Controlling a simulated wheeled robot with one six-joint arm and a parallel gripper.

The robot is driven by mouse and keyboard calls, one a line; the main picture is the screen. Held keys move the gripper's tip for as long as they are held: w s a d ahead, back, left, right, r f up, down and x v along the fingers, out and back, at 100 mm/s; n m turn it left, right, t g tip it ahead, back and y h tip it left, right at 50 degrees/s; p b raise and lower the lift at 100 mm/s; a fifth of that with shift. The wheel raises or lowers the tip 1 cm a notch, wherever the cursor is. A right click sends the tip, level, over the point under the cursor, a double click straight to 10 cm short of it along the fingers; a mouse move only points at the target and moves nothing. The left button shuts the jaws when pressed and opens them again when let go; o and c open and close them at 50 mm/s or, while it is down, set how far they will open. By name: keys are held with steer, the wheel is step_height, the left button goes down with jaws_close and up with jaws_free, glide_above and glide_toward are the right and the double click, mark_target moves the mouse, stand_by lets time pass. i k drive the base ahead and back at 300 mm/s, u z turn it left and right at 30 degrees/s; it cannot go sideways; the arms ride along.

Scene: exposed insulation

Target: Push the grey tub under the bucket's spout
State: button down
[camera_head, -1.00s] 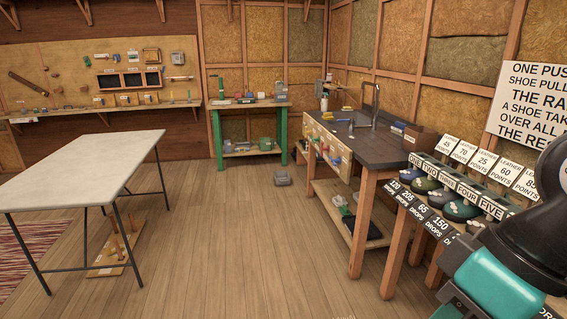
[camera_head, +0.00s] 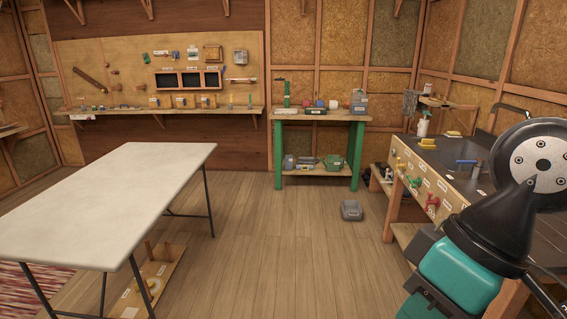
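A small grey tub-like container (camera_head: 351,210) stands on the wooden floor, in front of and a little right of the green-legged bench. A larger grey container (camera_head: 358,102) stands on that bench's top at its right end; I cannot tell whether it is the bucket, and no spout is clear. A green vessel (camera_head: 333,162) and a grey one (camera_head: 289,162) sit on the bench's lower shelf, too small to make out. My arm fills the lower right, far nearer than the floor container. My gripper's fingers do not show.
A pale table (camera_head: 110,200) takes up the left, with a wooden rack (camera_head: 150,280) beneath it. The green-legged bench (camera_head: 320,116) stands at the back. A dark-topped workbench (camera_head: 450,160) with knobs on its front is at right.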

mark_target(352, 210)
steer(key=u, duration=0.1)
steer(key=i, duration=4.15)
steer(key=z, duration=0.3)
steer(key=i, duration=1.45)
steer(key=z, duration=0.15)
